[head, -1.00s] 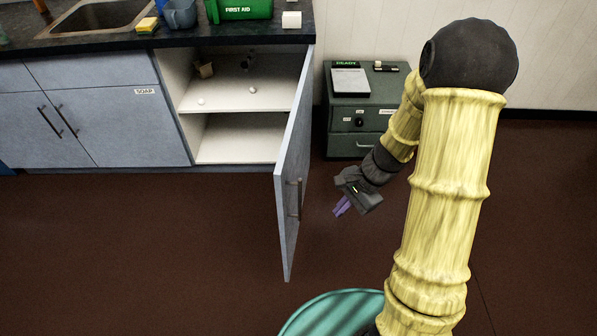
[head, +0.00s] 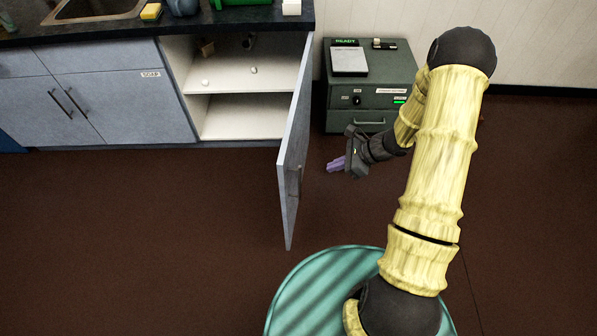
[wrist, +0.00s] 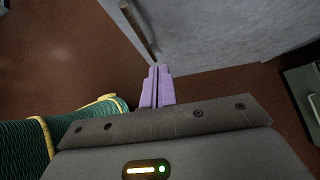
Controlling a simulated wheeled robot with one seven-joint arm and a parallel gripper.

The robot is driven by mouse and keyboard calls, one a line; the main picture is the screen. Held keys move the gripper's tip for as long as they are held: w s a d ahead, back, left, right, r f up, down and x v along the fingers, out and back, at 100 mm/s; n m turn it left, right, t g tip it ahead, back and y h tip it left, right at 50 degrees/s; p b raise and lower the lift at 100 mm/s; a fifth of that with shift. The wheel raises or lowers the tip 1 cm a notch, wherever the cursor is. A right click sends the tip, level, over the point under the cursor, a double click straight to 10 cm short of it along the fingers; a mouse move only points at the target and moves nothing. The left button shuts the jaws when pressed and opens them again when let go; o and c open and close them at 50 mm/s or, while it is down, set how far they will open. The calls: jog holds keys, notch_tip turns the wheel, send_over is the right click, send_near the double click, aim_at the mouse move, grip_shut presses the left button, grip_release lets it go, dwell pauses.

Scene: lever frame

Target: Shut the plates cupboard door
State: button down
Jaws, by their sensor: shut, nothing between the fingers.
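The open cupboard door (head: 292,155) is a blue-grey panel standing well out from the cabinet, hinged at its right side. Its bar handle (head: 299,181) is on the outer face, toward the free edge. No label shows on this door. In the wrist view the door (wrist: 225,35) fills the upper right, with the handle (wrist: 138,28) at top centre. My gripper (head: 331,164) is right of the door, on its outer side, with a small gap in the head view. Its purple fingers, also in the wrist view (wrist: 155,75), are together, empty and pointing toward the door.
The open cupboard (head: 245,115) has two white levels and a few small items on the upper one. A closed door labelled SOAP (head: 122,108) is to its left. A grey-green cabinet with a drawer (head: 371,95) stands behind my gripper. The floor (head: 150,220) in front is clear.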

aim_at(289, 177)
jog(key=shift+a+r+p+x, duration=0.2)
jog(key=shift+a+r+x, duration=0.15)
jog(key=shift+x, duration=1.75)
jog(key=shift+a+r+p+x, duration=0.25)
jog(key=shift+a+r+x, duration=0.05)
jog(key=shift+x, duration=1.85)
jog(key=shift+a+r+p+x, duration=0.2)
jog(key=shift+a+r+x, duration=0.15)
jog(key=shift+x, duration=1.75)
jog(key=shift+w, duration=0.25)
